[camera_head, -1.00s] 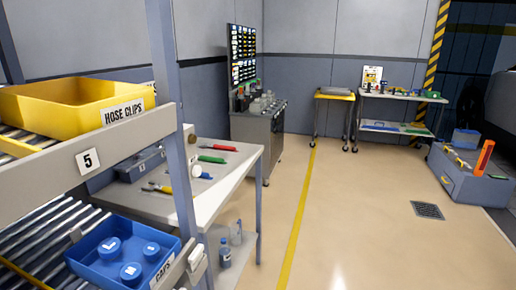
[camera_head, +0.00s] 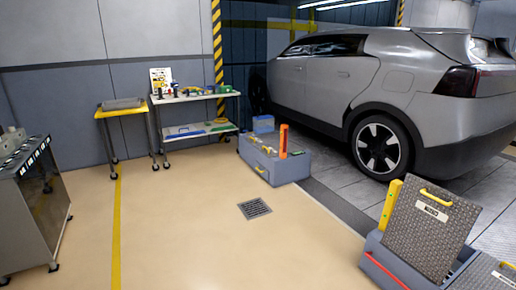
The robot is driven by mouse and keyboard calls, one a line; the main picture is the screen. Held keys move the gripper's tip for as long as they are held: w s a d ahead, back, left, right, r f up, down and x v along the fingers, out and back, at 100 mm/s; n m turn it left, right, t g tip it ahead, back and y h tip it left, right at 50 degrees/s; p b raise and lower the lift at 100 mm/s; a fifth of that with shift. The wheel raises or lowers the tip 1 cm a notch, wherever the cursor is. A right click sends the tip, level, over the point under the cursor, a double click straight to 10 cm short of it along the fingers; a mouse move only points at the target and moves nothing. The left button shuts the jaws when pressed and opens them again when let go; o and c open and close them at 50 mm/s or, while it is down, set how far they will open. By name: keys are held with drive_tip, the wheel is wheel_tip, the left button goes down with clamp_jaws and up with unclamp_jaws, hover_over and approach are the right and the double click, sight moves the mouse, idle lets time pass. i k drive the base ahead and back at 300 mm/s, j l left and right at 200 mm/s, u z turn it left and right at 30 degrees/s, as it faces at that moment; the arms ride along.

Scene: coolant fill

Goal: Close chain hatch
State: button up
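A dark tread-plate hatch (camera_head: 425,238) stands raised and tilted open at the lower right. It has a yellow handle (camera_head: 436,196) near its top edge and a small white label (camera_head: 432,211) whose text is too small to read surely. It stands over a low grey housing (camera_head: 373,248) with a red strip (camera_head: 385,271) along its front edge. A yellow upright bar (camera_head: 390,204) stands at its left side. The inside of the housing is mostly hidden. My gripper is not in view.
A second tread plate (camera_head: 484,276) lies lower at the right edge, partly cut off. A grey car (camera_head: 365,85) stands behind. A grey box (camera_head: 275,160) with an orange upright (camera_head: 283,141) sits left of it. Floor around the drain (camera_head: 254,209) is clear. A cabinet (camera_head: 30,215) stands left.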

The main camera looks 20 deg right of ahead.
sight(428, 225)
drive_tip(key=i+j+z, duration=0.1)
drive_tip(key=z, duration=0.3)
drive_tip(key=i+j+z, duration=0.25)
drive_tip(key=z, duration=0.15)
drive_tip(key=i+j+z, duration=0.2)
drive_tip(key=z, duration=0.25)
drive_tip(key=i+j+z, duration=0.1)
drive_tip(key=j+z, duration=0.3)
drive_tip(key=i+j+z, duration=0.3)
drive_tip(key=j, duration=0.25)
drive_tip(key=i+j+z, duration=0.15)
drive_tip(key=i+j, duration=0.15)
drive_tip(key=i+j+z, duration=0.15)
drive_tip(key=j, duration=0.25)
drive_tip(key=i+j+z, duration=0.15)
drive_tip(key=j, duration=0.2)
drive_tip(key=i+j+z, duration=0.15)
drive_tip(key=j, duration=0.2)
drive_tip(key=i+j+z, duration=0.15)
drive_tip(key=j, duration=0.25)
